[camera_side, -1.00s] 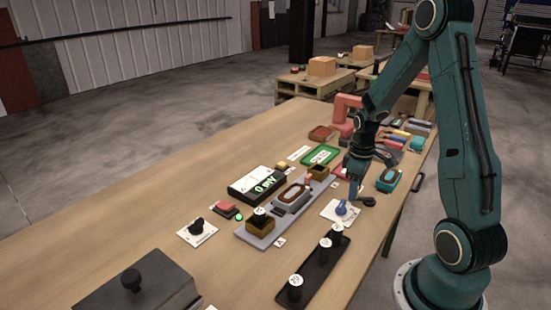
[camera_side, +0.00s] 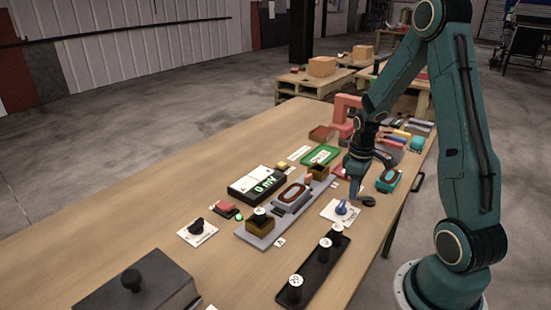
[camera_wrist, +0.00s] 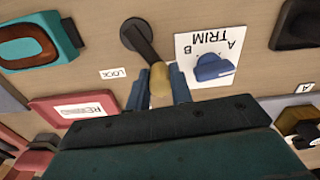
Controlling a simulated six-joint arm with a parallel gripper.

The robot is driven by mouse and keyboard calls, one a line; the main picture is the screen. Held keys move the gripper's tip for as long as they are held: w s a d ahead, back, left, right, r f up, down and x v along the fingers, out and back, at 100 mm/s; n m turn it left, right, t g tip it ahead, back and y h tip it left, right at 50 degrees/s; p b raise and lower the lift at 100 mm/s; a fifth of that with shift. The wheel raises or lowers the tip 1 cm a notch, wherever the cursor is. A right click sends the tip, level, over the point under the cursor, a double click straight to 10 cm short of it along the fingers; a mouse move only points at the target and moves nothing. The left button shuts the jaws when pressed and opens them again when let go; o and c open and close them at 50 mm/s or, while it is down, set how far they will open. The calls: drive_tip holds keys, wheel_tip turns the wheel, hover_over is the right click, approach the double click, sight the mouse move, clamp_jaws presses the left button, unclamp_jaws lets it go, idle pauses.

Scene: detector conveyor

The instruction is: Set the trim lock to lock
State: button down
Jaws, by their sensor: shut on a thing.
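The trim lock is a dark lever arm (camera_wrist: 143,45) on a round black pivot, with a tan knob (camera_wrist: 158,85) at its end. In the wrist view it slants from the pivot down and right. My gripper (camera_wrist: 158,92) is shut on the tan knob, one blue finger on each side. A small LOCK label (camera_wrist: 112,73) lies left of the lever, apart from the knob. In the side view my gripper (camera_side: 354,192) is low at the table, with the black pivot (camera_side: 368,201) beside it; the knob is hidden there.
The TRIM plate (camera_wrist: 190,50) with its blue dial (camera_wrist: 213,68) lies close to the right of the lever in the wrist view. A teal-edged part (camera_wrist: 35,40) is at the upper left, and a red-framed tray (camera_wrist: 75,112) at the lower left.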

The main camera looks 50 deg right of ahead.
drive_tip(key=m, duration=0.2)
drive_tip(key=d+m, duration=0.2)
drive_tip(key=m, duration=0.1)
drive_tip(key=shift+w+d+m, duration=0.15)
drive_tip(key=shift+w+m, duration=0.15)
drive_tip(key=m, duration=0.1)
drive_tip(key=d+m, duration=0.1)
drive_tip(key=shift+s+m, duration=0.1)
drive_tip(key=shift+m, duration=0.3)
drive_tip(key=shift+s+d+m, duration=0.1)
drive_tip(key=shift+d+m, duration=0.25)
drive_tip(key=shift+m, duration=0.45)
drive_tip(key=shift+s+d+m, duration=0.1)
drive_tip(key=shift+d+m, duration=0.25)
drive_tip(key=shift+m, duration=0.45)
drive_tip(key=c, duration=1.3)
unclamp_jaws()
drive_tip(key=shift+o, duration=0.3)
drive_tip(key=shift+r, duration=0.15)
wheel_tip(320, 180, up, 14)
drive_tip(key=shift+f, duration=0.2)
